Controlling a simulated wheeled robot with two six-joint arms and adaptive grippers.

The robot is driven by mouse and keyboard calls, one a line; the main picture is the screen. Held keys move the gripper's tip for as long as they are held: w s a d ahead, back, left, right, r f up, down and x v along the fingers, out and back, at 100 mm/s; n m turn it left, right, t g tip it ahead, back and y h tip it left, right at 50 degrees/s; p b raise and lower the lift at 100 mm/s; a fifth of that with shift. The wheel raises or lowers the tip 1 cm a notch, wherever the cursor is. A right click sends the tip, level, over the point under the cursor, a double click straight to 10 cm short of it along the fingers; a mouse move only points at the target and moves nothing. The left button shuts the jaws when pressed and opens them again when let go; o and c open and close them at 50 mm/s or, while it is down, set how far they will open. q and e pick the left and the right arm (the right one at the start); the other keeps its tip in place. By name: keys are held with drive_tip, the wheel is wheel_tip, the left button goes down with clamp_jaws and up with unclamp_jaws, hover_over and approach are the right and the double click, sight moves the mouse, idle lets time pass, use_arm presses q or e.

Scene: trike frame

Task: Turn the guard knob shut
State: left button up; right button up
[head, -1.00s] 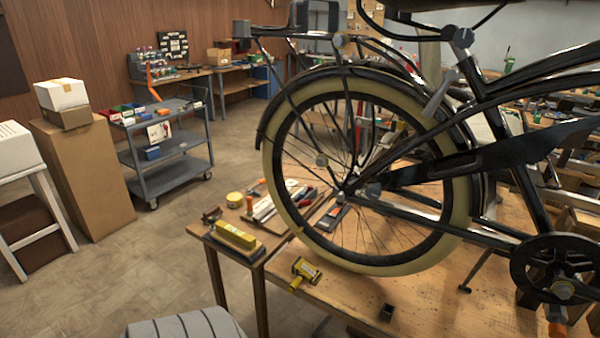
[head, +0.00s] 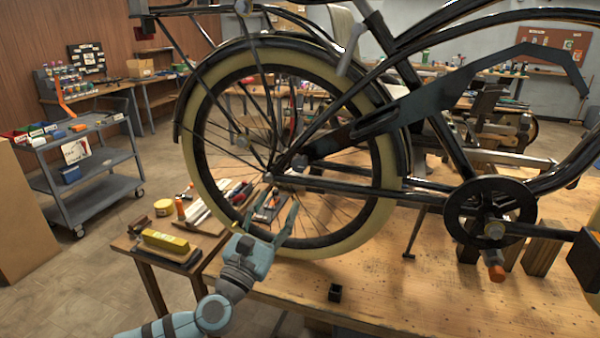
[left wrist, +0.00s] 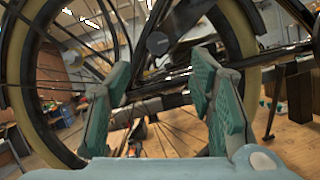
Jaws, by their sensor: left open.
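A black bicycle frame stands over the workbench, with its rear wheel (head: 375,215) and cream tyre in the middle of the head view. A long dark chain guard (head: 430,100) runs from near the rear hub up to the right. A grey knob (head: 300,162) sits at the guard's rear end; it looks like the guard knob. A grey round knob also shows in the left wrist view (left wrist: 157,43), above and beyond the fingers. My left gripper (head: 282,203) is open and empty, below the knob and apart from it. I cannot tell the knob's turn position. My right gripper is out of view.
A yellow block (head: 165,241) lies at the left end. A blue-grey cart (head: 100,190) stands at the left.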

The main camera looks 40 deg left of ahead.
sight(297, 167)
use_arm(q)
drive_tip(key=p+x, duration=0.2)
drive_tip(key=x, duration=1.1)
drive_tip(key=shift+a+p, duration=0.2)
drive_tip(key=shift+p, duration=0.1)
drive_tip(key=shift+a, duration=0.1)
clamp_jaws()
